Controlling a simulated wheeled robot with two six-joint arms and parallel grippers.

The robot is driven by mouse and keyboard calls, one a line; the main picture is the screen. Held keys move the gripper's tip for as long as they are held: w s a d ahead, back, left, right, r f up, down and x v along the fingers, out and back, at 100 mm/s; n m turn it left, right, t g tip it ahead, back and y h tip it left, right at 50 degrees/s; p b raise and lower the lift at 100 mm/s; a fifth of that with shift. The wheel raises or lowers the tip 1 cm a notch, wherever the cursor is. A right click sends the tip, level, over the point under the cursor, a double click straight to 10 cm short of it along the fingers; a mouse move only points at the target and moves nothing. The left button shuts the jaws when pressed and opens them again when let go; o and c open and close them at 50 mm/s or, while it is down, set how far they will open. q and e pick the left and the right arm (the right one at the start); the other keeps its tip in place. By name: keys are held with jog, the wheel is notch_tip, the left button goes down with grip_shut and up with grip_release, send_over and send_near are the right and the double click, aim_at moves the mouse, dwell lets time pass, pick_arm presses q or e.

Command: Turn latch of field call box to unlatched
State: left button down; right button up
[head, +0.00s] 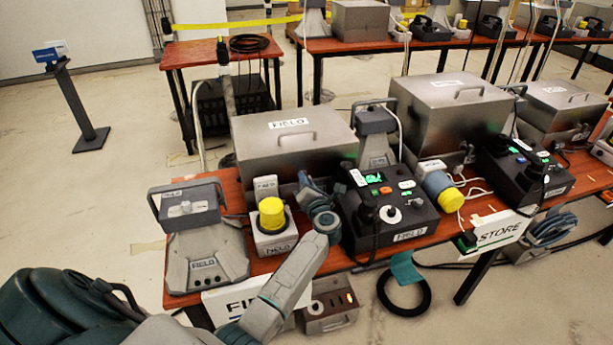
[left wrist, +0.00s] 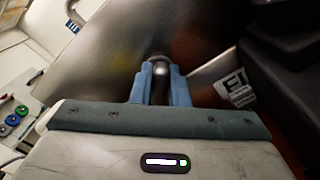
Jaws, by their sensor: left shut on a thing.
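The field call box is a grey metal box (head: 258,150) with a FIELD label and a handle on its lid, at the left of the near table. Its metal side (left wrist: 100,65) fills much of the left wrist view. My left gripper (head: 306,183) is at the front of this box, partly hiding it. In the left wrist view, the blue fingers of my left gripper (left wrist: 156,86) are shut on a dark, round-ended latch (left wrist: 160,68). The latch is hidden behind my gripper in the head view, and I cannot tell its exact angle. My right gripper is not in view.
A white base with a yellow knob (head: 271,211) stands just left of my left arm. A dark control box (head: 388,215) stands close on its right. A grey FIELD phone unit (head: 203,245) is at the table's left end. A second metal box (head: 450,110) is farther right.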

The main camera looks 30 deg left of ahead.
pick_arm(q)
jog(key=m+p, duration=0.4)
jog(key=shift+r, duration=0.15)
jog(key=m+p, duration=0.2)
jog(key=shift+m, duration=0.3)
jog(key=shift+f+m+p, duration=0.25)
jog(key=shift+m+p, duration=0.15)
jog(key=shift+m, duration=0.1)
jog(key=shift+f, duration=0.1)
jog(key=c, duration=1.4)
grip_release()
